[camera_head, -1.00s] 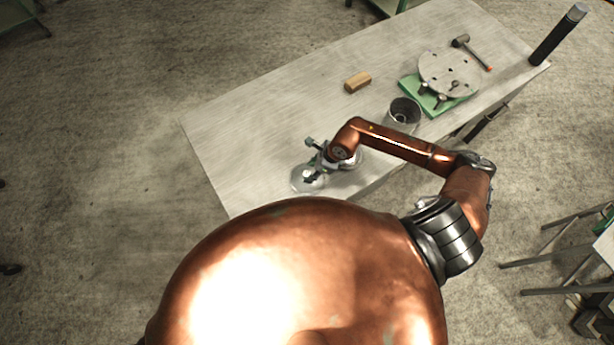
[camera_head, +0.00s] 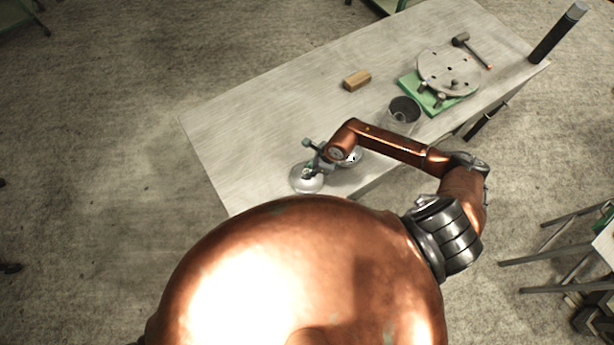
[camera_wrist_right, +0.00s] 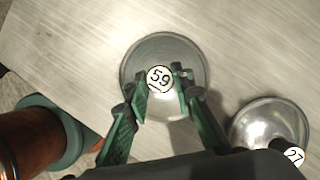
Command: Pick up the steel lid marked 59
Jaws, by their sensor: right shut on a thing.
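The round steel lid marked 59 (camera_wrist_right: 185,52) shows in the right wrist view, with its white number disc on a central knob. In the head view the lid (camera_head: 304,181) is near the table's front left edge. My right gripper (camera_wrist_right: 164,84) has its green fingers on both sides of the knob and is shut on it. It also shows in the head view (camera_head: 307,172), over the lid. I cannot tell whether the lid is clear of the table. My left gripper is not in view.
A second steel lid marked 27 (camera_wrist_right: 262,122) lies to the right. On the table (camera_head: 240,120) are a metal pot (camera_head: 404,108), a wooden block (camera_head: 357,80), a round plate on a green base (camera_head: 447,72) and a hammer (camera_head: 470,48). The table's left part is clear.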

